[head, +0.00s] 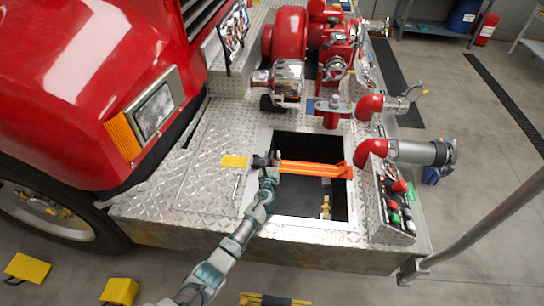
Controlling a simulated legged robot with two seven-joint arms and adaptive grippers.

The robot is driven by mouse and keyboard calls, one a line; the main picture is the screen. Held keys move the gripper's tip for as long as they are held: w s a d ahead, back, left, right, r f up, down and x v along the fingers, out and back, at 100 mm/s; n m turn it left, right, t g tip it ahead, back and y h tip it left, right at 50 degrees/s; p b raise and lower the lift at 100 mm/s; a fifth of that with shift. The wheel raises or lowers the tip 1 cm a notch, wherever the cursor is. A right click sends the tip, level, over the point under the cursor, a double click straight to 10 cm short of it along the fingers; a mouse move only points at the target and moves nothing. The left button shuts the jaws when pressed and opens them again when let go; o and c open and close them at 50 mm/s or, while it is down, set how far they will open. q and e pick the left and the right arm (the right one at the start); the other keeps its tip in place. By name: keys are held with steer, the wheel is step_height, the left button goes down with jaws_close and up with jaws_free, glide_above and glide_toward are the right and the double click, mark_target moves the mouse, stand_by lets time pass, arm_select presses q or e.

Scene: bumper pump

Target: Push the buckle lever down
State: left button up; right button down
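An orange bar (312,169), which looks like the buckle lever, lies across the square opening in the diamond-plate bumper. Its right end meets the opening's right edge near the red pipe fitting. My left gripper (268,160) is at the bar's left end, by the opening's left rim. Its dark fingers are small and partly overlap the bar's end, so I cannot tell whether they touch it or are closed. My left arm reaches up from the bottom of the view. My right gripper is not in view.
The opening's metal rim (297,222) surrounds a dark recess. A control panel (392,203) and red pipe with a metal coupling (420,152) stand at its right. A yellow label (234,161) lies left of the gripper. The red truck body (75,90) fills the upper left.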

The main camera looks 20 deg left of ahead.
arm_select(q)
steer(key=shift+w, duration=0.15)
steer(key=shift+s+a+r, duration=0.1)
steer(key=shift+s+r, duration=0.1)
steer(key=shift+s, duration=0.2)
steer(key=v, duration=1.1)
steer(key=shift+f, duration=0.25)
steer(key=shift+s, duration=0.1)
